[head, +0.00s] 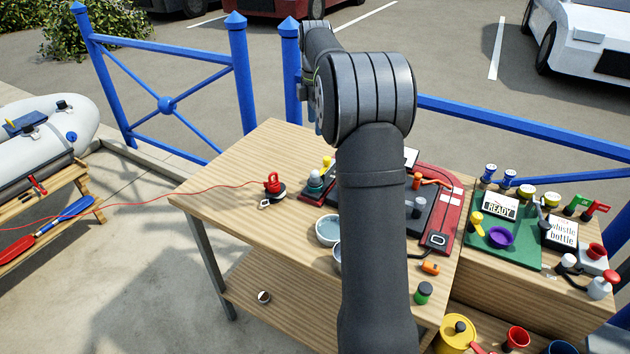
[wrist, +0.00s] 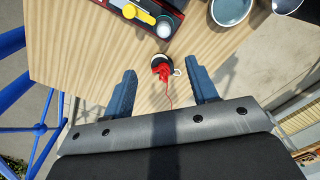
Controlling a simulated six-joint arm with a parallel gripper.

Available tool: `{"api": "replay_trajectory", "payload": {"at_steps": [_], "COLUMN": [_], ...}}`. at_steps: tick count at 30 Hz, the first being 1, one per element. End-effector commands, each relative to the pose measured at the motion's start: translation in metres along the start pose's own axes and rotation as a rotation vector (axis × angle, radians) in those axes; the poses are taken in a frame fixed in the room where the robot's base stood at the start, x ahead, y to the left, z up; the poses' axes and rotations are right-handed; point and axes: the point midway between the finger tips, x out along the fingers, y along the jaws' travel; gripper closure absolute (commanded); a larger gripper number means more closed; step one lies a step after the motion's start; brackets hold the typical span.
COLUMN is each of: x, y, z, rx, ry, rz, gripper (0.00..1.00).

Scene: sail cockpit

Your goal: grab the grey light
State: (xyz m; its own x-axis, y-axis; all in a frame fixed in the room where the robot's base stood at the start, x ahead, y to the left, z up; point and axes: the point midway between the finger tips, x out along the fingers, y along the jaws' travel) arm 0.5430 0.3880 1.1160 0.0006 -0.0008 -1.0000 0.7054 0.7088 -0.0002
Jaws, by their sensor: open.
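A small pale-grey domed piece (head: 315,178), which looks like the grey light, stands at the left end of a dark red-edged tray on the wooden table. In the wrist view a grey round piece (wrist: 165,26) sits in the tray's corner beside a yellow handle. I cannot be sure that it is a light. My gripper (wrist: 162,72) is open and empty, with its two blue fingers spread wide over the table. The tray lies beyond the fingertips.
A red switch (head: 273,183) with a black base and long red cord stands left of the tray; in the wrist view it shows between the fingertips. Grey bowls (head: 328,230) stand near the arm. A green mat (head: 520,258) holds several items.

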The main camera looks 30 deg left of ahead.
Motion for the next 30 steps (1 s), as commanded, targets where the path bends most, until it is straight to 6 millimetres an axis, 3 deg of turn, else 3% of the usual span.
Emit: {"api": "replay_trajectory", "payload": {"at_steps": [13,23,30], "x": [0.093,0.122,0.157], "y": [-0.002,-0.002,-0.008], "z": [0.0,-0.001,-0.004], "rx": [0.002,0.002,0.003], "ry": [0.001,0.001,0.001], "rz": [-0.004,-0.001,-0.002], "gripper": [0.47,0.47,0.47]}}
